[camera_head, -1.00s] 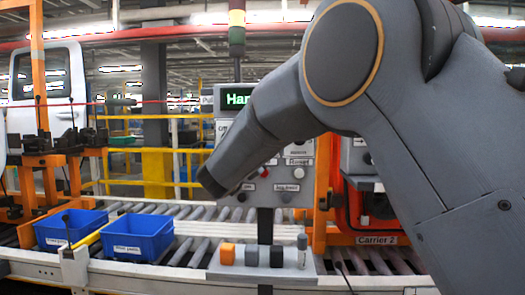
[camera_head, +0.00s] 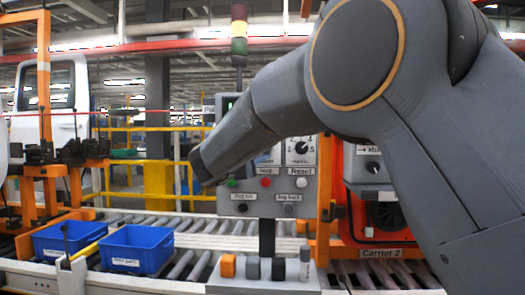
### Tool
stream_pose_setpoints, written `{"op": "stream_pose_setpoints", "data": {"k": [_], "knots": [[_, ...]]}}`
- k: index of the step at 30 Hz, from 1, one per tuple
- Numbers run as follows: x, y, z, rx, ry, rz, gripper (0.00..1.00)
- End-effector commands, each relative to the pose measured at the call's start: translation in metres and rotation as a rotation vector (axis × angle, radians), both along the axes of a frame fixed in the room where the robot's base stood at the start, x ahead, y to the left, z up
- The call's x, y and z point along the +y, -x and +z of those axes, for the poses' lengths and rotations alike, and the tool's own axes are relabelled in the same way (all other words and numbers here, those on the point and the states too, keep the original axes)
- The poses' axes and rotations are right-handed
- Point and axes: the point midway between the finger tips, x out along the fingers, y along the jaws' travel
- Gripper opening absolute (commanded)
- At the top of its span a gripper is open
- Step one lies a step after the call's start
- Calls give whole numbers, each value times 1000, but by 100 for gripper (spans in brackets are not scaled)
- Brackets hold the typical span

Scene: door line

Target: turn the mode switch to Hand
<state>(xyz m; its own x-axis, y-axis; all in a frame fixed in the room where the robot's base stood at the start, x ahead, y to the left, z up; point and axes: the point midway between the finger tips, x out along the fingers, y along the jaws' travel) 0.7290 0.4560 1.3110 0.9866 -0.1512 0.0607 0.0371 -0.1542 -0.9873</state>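A grey control panel (camera_head: 309,183) stands in the middle behind the conveyor. The mode switch cannot be made out there and may be behind my arm. Only a green sliver of the panel's display (camera_head: 227,104) shows, with no readable text. My forearm ends at the panel's left edge. My gripper's fingers are not visible.
Blue bins (camera_head: 137,248) stand on the roller conveyor at left. Orange, dark and grey blocks (camera_head: 252,268) sit on a ledge below the panel. At right, the orange Carrier 2 (camera_head: 383,240) has a grey box with a black knob (camera_head: 373,167). A signal tower (camera_head: 239,30) rises above the panel.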

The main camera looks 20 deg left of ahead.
Motion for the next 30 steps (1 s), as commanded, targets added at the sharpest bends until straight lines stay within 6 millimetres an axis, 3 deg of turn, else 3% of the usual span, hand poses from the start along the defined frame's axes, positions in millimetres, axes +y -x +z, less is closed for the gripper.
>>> {"op": "stream_pose_setpoints", "data": {"k": [8,9,12,23,30], "knots": [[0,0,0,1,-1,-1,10],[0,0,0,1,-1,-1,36],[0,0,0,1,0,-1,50],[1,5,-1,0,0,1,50],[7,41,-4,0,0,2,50]]}}
